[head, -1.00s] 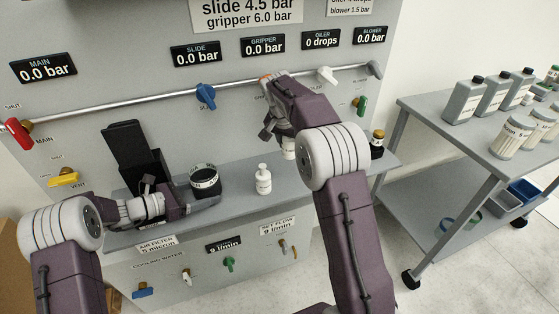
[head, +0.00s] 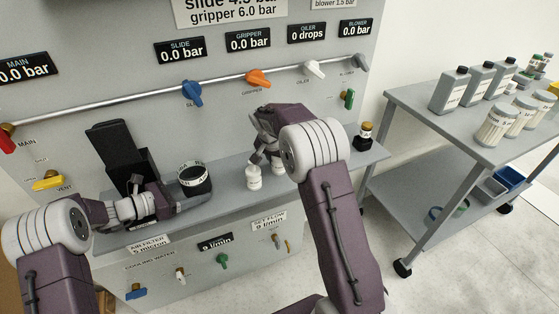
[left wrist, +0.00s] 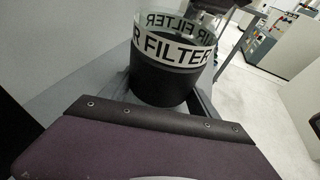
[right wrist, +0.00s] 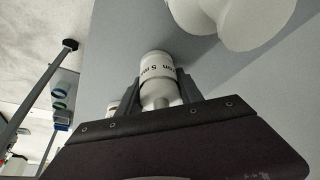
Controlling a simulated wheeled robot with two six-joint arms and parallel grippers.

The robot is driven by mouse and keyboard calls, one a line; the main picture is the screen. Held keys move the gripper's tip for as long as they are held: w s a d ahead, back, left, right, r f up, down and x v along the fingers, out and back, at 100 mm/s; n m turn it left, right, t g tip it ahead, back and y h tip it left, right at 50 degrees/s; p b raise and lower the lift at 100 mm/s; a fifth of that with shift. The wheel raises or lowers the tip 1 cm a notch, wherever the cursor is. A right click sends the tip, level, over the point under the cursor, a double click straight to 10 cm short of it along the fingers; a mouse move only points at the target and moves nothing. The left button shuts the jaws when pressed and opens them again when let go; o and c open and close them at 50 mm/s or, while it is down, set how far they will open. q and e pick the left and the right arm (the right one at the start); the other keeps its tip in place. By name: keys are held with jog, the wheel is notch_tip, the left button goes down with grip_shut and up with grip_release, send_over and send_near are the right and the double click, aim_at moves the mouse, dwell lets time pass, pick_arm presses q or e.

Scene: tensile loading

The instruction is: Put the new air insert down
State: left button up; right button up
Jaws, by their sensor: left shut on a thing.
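The air filter bowl (head: 195,180), black with a clear lettered rim, is at the left part of the shelf. My left gripper (head: 190,203) is shut on it, and the bowl (left wrist: 165,82) shows between its fingers in the left wrist view. A white insert marked 5 micron (right wrist: 157,68) lies between the fingers of my right gripper (right wrist: 159,80) in the right wrist view. The fingers are close to its sides, and I cannot tell whether they grip it. In the head view my right gripper (head: 267,155) is low over the shelf by the white pieces.
A small white bottle (head: 253,178) stands on the shelf (head: 225,190) just left of my right gripper. An open black box (head: 115,145) is at the left. A brown-capped bottle (head: 364,137) stands at the right end. A grey cart (head: 410,110) is further right.

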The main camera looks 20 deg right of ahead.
jog(key=o, duration=0.3)
jog(key=shift+o, duration=0.2)
